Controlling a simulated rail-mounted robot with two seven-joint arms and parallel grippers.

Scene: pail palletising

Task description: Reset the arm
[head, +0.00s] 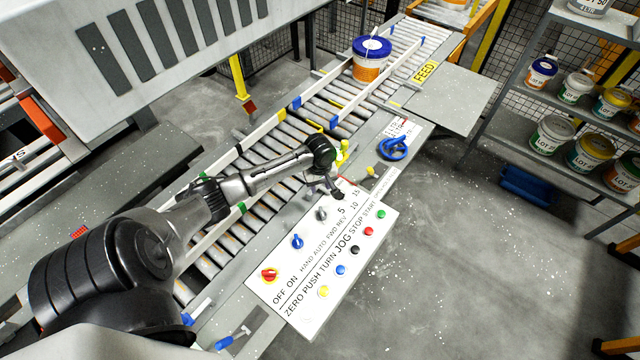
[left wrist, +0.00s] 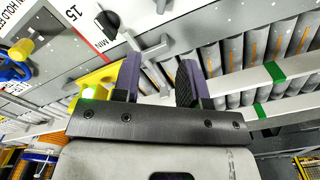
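My left arm reaches in from the left over the roller conveyor. My left gripper (head: 338,188) is above the upper edge of the white control panel (head: 300,292), close to its dial marks. In the left wrist view the two purple-and-black fingers (left wrist: 159,82) stand apart with a gap between them, and I see nothing clamped there. A dark knob (left wrist: 107,22) and a grey lever-like part (left wrist: 152,46) lie beyond the fingertips. Whether the fingers touch the panel cannot be told. My right gripper is not in view.
The panel carries a red knob (head: 269,275), a blue knob (head: 297,241), a grey knob (head: 321,213) and several coloured buttons. A blue handwheel (head: 394,148) stands beyond. A blue-lidded pail (head: 370,60) sits on the conveyor. Shelves with pails stand at right.

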